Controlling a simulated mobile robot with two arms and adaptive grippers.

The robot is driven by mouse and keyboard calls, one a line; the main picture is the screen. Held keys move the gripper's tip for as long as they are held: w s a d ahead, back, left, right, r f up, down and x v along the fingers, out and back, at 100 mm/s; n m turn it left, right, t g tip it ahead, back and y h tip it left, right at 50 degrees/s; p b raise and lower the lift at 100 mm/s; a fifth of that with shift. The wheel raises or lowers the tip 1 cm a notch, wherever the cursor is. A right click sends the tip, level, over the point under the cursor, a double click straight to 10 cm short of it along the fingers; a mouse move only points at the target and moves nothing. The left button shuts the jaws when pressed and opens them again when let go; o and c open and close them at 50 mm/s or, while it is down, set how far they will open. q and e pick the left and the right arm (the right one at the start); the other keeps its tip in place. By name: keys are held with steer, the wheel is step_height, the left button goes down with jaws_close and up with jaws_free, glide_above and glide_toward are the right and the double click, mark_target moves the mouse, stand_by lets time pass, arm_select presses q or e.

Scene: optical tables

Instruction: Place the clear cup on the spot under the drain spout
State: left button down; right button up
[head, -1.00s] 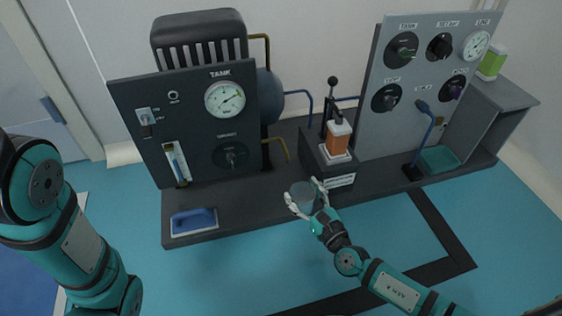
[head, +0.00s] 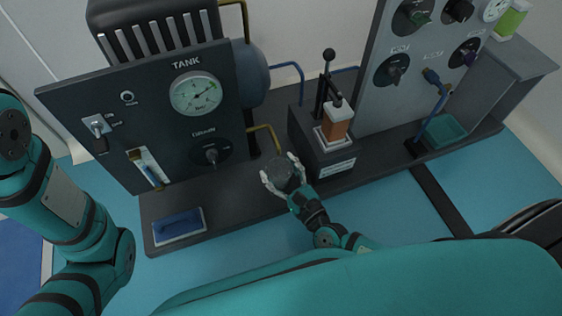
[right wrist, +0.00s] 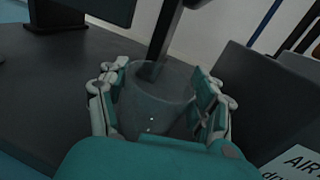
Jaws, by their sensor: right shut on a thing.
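The clear cup (head: 284,174) is between the fingers of my right gripper (head: 283,176), which is shut on it. It is held over the dark bench base, just below the yellow drain spout (head: 268,136) in the head view. In the right wrist view, the clear cup (right wrist: 155,100) sits between both fingers of my right gripper (right wrist: 160,105), and a dark post or pipe shows behind it. I cannot tell whether the cup touches the base. Only my left arm shows at the left of the head view; its gripper is not in view.
The tank panel (head: 150,110) stands left of the spout. A dark block with a lever and an orange-and-white piece (head: 336,122) stands close right of the cup. A blue-topped tray (head: 179,224) lies at the base's left front. A teal tray (head: 445,132) is at the right.

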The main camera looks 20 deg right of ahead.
steer(key=shift+s+a, duration=0.1)
steer(key=o, duration=0.7)
steer(key=shift+f, duration=0.1)
steer(key=o, duration=0.5)
steer(key=shift+r, duration=0.2)
